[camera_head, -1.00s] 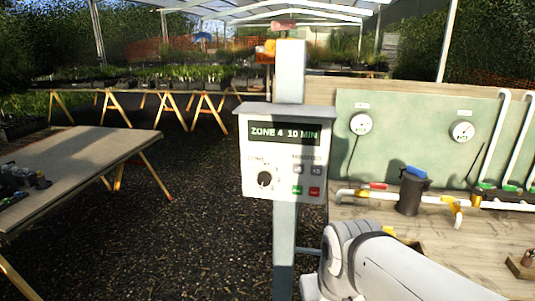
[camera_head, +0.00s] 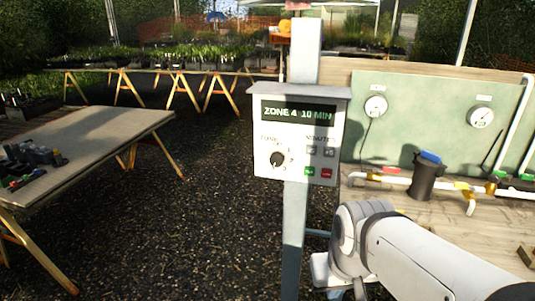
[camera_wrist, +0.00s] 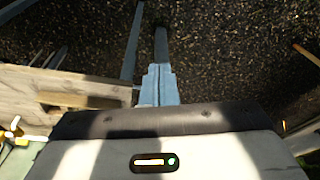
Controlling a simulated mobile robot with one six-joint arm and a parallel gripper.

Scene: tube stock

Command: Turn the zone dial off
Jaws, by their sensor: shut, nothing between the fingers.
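The controller box (camera_head: 258,138) is pale, hangs on a grey post and faces me in the head view. Its dark display (camera_head: 298,114) reads "ZONE 4 10 MIN". The zone dial (camera_head: 277,159) is a round black knob at the lower left of the panel, with small markings around it. Its exact pointer direction is too small to read. My gripper (camera_wrist: 159,72) is shut and empty in the wrist view, above dark gravel. It is apart from the dial, which does not show in that view.
Two grey minute buttons sit right of the dial, above a green button (camera_head: 309,171) and a red button (camera_head: 326,174). A workbench with a green gauge board (camera_head: 430,120) stands right. A wooden table (camera_head: 95,140) stands left. Gravel between is clear.

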